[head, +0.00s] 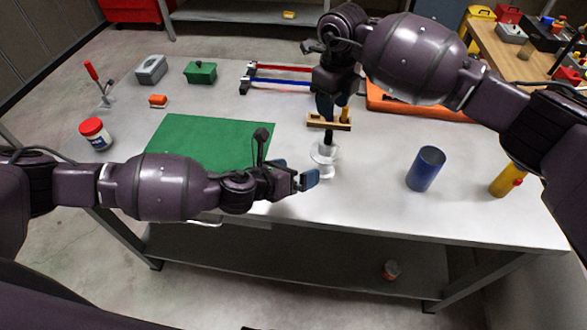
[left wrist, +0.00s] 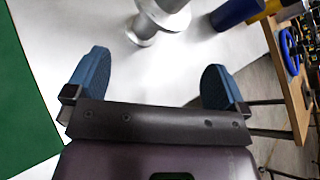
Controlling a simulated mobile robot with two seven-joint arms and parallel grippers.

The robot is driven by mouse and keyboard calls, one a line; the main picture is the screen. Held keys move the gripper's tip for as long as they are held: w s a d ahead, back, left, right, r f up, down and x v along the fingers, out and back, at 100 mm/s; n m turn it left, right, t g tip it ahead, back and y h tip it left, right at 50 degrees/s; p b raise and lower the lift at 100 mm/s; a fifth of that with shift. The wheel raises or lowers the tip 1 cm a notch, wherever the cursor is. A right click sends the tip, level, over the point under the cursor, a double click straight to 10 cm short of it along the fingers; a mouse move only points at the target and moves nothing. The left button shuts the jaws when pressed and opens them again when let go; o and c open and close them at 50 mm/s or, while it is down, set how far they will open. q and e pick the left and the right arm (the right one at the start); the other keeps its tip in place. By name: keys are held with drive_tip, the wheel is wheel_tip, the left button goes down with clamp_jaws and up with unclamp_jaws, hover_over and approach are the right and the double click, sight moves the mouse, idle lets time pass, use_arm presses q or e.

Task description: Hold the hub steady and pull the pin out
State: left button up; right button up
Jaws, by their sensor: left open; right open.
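The hub (head: 324,158) is a pale, spool-like part with flanges, upright near the table's front edge. It also shows, partly cut off, at the top of the left wrist view (left wrist: 155,22). The pin (head: 329,137) seems to be the dark shaft rising from the hub's top; its upper end is unclear behind my right gripper. My left gripper (head: 297,174) is open and empty, to the left of the hub and apart from it. Its blue fingers spread in the left wrist view (left wrist: 155,85). My right gripper (head: 333,106) is open, pointing down above the hub and pin.
A tan block (head: 318,122) shows beside the right fingertips. A blue cup (head: 425,169) and a yellow cylinder (head: 504,181) stand to the right. A green mat (head: 205,138) lies left. An orange tray (head: 415,108) lies behind. Bare table surrounds the hub.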

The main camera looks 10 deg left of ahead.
sight(322, 160)
use_arm(q)
drive_tip(key=shift+w+d+f+m, duration=0.7)
drive_tip(key=shift+w+d, duration=0.3)
drive_tip(key=shift+w, duration=0.4)
drive_tip(key=shift+w+d+f+m, duration=0.7)
drive_tip(key=shift+w+d, duration=0.3)
drive_tip(key=shift+w, duration=0.35)
drive_tip(key=shift+w+d+f+m, duration=0.65)
drive_tip(key=shift+w+d, duration=0.35)
drive_tip(key=shift+w, duration=0.4)
drive_tip(key=shift+c, duration=0.3)
drive_tip(key=c, duration=0.8)
